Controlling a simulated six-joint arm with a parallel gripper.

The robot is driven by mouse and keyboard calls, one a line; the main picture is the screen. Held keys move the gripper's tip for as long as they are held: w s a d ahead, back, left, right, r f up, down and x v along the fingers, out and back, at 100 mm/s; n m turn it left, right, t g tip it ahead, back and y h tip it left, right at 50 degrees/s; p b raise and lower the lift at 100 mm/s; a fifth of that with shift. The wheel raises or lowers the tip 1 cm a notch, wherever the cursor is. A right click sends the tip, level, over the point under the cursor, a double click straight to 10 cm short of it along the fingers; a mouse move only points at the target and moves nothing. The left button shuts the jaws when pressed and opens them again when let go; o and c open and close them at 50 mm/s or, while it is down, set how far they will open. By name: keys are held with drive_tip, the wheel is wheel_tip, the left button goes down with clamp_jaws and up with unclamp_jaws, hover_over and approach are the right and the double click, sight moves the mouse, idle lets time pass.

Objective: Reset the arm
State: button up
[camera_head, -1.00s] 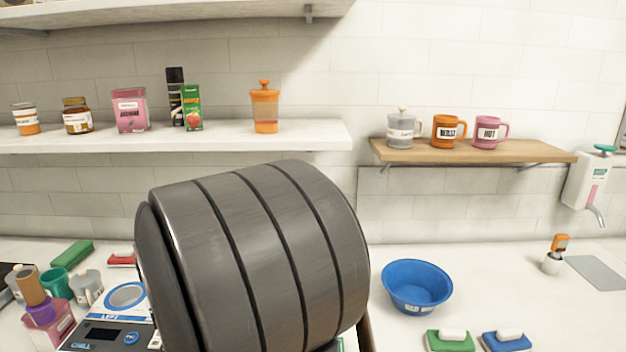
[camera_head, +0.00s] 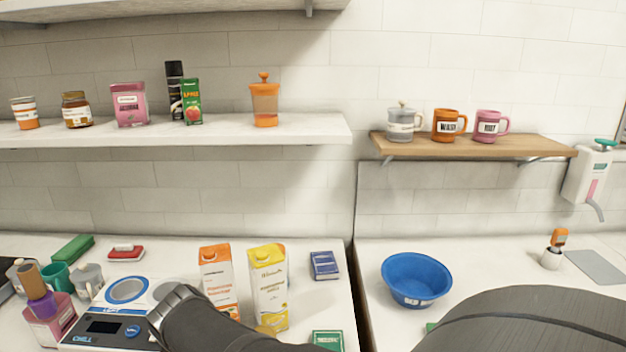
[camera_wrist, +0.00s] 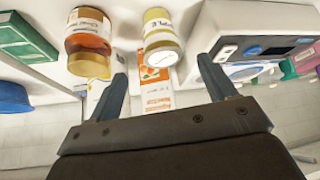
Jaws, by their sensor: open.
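My gripper (camera_wrist: 166,85) is open in the wrist view, with its two dark fingers apart and nothing between them. In the head view my dark arm crosses the bottom edge, over the left counter and at the lower right. The fingers cannot be made out there.
An orange carton (camera_head: 216,275) and a yellow carton (camera_head: 268,283) stand by my arm. A white appliance (camera_head: 112,325) is at left, a blue box (camera_head: 324,265) behind. A blue bowl (camera_head: 416,283) sits on the right counter. Shelves (camera_head: 300,130) hang above.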

drive_tip(key=x, duration=1.2)
drive_tip(key=shift+s+d+f, duration=0.1)
drive_tip(key=shift+s, duration=0.1)
drive_tip(key=r, duration=1.1)
drive_tip(key=shift+a, duration=0.25)
drive_tip(key=a+r+n, duration=0.1)
drive_tip(key=a+r, duration=0.3)
drive_tip(key=a, duration=0.4)
drive_tip(key=a+r+n+y, duration=0.1)
drive_tip(key=a+r, duration=0.4)
drive_tip(key=a, duration=0.3)
drive_tip(key=a+r, duration=0.5)
drive_tip(key=a, duration=0.4)
drive_tip(key=shift+w+r+n+g, duration=0.2)
drive_tip(key=shift+w+n+g, duration=0.2)
drive_tip(key=d+f+m, duration=0.1)
drive_tip(key=d+f, duration=0.4)
drive_tip(key=d, duration=0.3)
drive_tip(key=d+f+m, duration=0.1)
drive_tip(key=d+f, duration=0.5)
drive_tip(key=d, duration=0.3)
drive_tip(key=shift+w+d+t+h, duration=0.3)
drive_tip(key=shift+w+d, duration=0.05)
drive_tip(key=shift+a+r, duration=0.1)
drive_tip(key=shift+r, duration=0.05)
